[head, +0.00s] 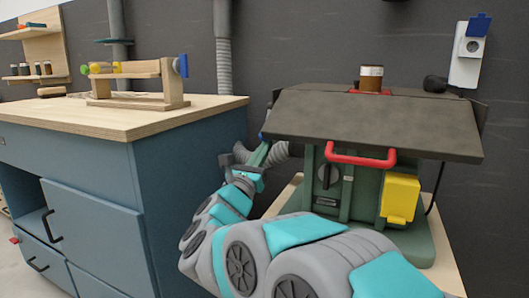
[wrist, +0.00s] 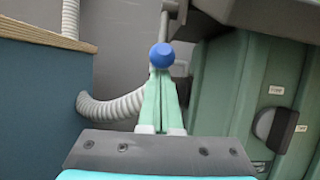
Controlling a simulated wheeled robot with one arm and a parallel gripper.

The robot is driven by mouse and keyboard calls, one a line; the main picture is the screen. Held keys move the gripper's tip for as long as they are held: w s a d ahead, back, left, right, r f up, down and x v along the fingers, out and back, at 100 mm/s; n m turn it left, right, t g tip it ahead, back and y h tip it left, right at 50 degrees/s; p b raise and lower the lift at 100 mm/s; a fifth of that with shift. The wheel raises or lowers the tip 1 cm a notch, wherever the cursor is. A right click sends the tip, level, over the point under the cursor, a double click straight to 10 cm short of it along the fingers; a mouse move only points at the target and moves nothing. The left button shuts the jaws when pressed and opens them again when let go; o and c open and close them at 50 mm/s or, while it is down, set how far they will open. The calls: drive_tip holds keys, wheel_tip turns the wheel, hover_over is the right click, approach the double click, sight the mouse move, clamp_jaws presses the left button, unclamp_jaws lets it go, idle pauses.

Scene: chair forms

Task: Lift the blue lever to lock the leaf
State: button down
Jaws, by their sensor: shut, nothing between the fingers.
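The blue lever shows in the wrist view as a round blue knob (wrist: 161,55) on a thin grey rod that runs upward. In the head view only a small blue spot of it shows, at the machine's left edge. The leaf (head: 375,122) is a wide dark grey panel on top of the green machine, sloping toward me. My gripper (head: 262,150) is beside the machine's left side, under the leaf's left end. In the wrist view its green fingers (wrist: 160,75) are together and empty, with their tips right at the knob. I cannot tell whether they touch it.
A workbench (head: 190,113) with a wooden fixture (head: 135,82) stands at left, leaving a narrow gap to the machine. A grey hose (wrist: 112,107) passes behind my gripper. The machine has a red handle (head: 360,158), a black knob (head: 328,175) and a yellow box (head: 399,198).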

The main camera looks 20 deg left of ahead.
drive_tip(key=shift+s+r+g+b, duration=0.15)
drive_tip(key=shift+s+g+b, duration=0.2)
drive_tip(key=shift+g, duration=0.25)
drive_tip(key=shift+s+b, duration=0.1)
drive_tip(key=shift+b, duration=0.2)
drive_tip(key=shift+s+a+r, duration=0.1)
drive_tip(key=shift+s+r, duration=0.05)
drive_tip(key=shift+s, duration=0.1)
drive_tip(key=s+r+g+p, duration=0.4)
drive_tip(key=r+g+p, duration=0.3)
drive_tip(key=p, duration=0.5)
drive_tip(key=shift+s+a+r+g+y, duration=0.15)
drive_tip(key=shift+s+r+g+y, duration=0.2)
drive_tip(key=shift+g, duration=0.35)
drive_tip(key=shift+r, duration=0.15)
